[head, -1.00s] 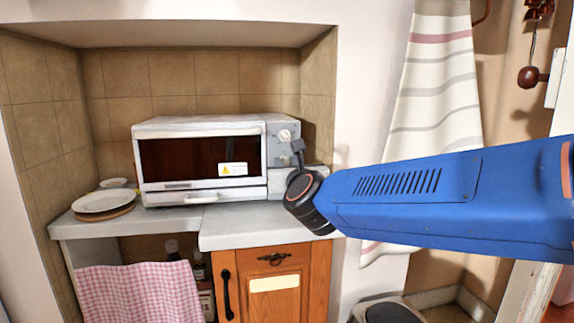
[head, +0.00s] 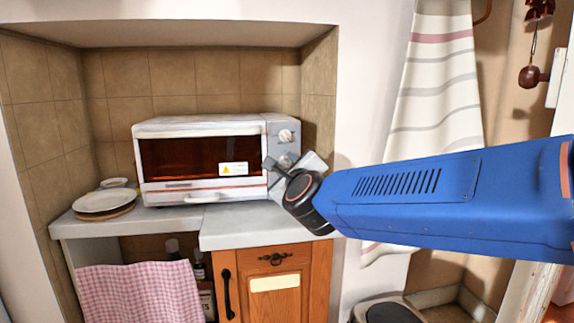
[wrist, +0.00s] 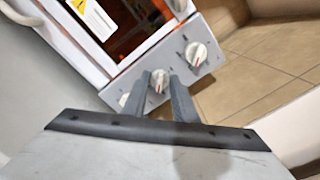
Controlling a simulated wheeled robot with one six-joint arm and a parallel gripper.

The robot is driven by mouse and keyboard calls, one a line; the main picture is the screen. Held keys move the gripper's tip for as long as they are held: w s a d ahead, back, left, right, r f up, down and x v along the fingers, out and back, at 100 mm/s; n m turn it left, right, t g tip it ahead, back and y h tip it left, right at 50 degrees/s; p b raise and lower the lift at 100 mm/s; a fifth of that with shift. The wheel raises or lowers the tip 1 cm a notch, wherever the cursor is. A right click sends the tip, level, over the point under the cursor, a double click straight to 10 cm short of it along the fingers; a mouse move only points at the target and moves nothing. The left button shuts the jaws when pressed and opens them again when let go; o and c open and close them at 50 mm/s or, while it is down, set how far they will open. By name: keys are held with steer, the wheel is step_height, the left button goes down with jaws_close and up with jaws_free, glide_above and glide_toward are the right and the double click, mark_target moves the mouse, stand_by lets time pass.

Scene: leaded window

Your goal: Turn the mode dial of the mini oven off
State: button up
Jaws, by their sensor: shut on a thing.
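The mini oven (head: 200,127) stands on the counter in the tiled alcove, its door shut and its inside glowing orange-red. Its grey control panel on the right carries a column of white knobs. The top knob (wrist: 195,53) is free and also shows in the head view (head: 286,136). My gripper (wrist: 160,78) is shut on the middle dial (wrist: 158,84), one finger on each side, with a red mark on the dial's face. A lower knob (wrist: 124,99) is partly hidden by the left finger. In the head view my gripper (head: 275,165) covers the panel's lower part. No dial labels are readable.
Plates (head: 103,201) sit on the counter left of the oven. A pink checked cloth (head: 140,295) hangs below, beside a wooden cabinet (head: 290,300). A striped towel (head: 432,100) hangs on the right, behind my arm.

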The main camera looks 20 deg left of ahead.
steer(key=n, duration=0.7)
steer(key=shift+f, duration=0.15)
steer(key=n, duration=0.7)
steer(key=shift+f+n, duration=0.1)
steer(key=shift+n, duration=0.2)
steer(key=n, duration=0.6)
steer(key=shift+f, duration=0.15)
steer(key=n, duration=0.6)
steer(key=shift+d+n, duration=0.1)
steer(key=shift+n, duration=0.2)
steer(key=o, duration=1)
